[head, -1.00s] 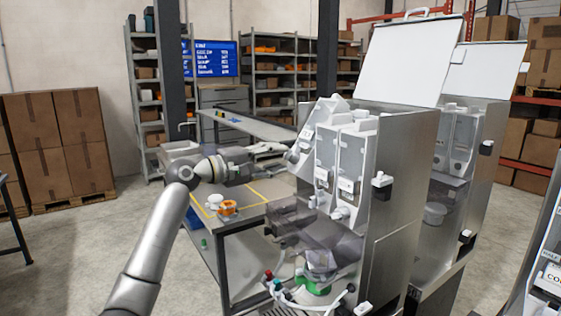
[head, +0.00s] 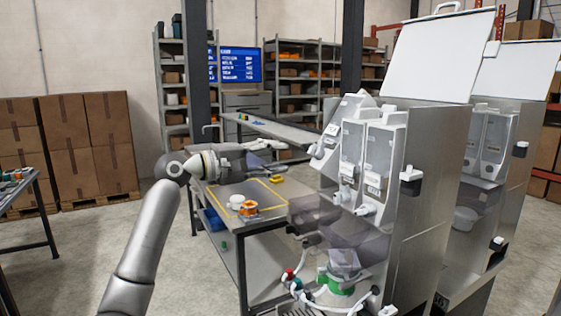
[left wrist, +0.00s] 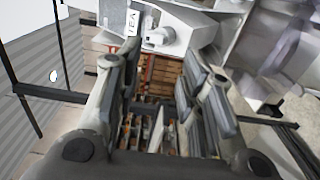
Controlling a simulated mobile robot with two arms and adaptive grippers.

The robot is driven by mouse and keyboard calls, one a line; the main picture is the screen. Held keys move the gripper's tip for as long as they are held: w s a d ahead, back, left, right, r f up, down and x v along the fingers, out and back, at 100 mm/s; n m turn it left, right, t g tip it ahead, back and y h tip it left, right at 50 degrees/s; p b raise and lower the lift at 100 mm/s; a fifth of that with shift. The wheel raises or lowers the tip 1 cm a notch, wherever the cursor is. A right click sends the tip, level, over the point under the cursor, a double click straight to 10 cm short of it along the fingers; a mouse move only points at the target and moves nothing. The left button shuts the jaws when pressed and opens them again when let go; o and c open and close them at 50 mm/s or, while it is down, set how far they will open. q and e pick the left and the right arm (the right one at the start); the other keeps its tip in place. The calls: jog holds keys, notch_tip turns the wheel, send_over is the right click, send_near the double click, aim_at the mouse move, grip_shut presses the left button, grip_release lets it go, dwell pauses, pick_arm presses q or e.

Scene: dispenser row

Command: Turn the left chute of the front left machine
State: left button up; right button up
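The front machine (head: 425,215) is a steel cabinet with a raised white lid, on the right in the head view. White canisters stand side by side on its front; the leftmost (head: 338,125) leans and has a white chute (head: 317,151) low on its face. My left gripper (head: 272,146) is to the left of this chute, apart from it. In the left wrist view the gripper (left wrist: 158,68) has its fingers spread with nothing between them. A white chute (left wrist: 162,38) beside a lettered label shows beyond the fingertips. My right gripper is not in view.
Two more chutes (head: 345,195) (head: 367,209) sit on the neighbouring canisters. A second machine (head: 485,160) is behind at the right. Open floor lies to the left.

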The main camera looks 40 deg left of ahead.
pick_arm(q)
jog(key=shift+b+v, duration=0.5)
jog(key=shift+v, duration=0.6)
jog(key=shift+c, duration=0.4)
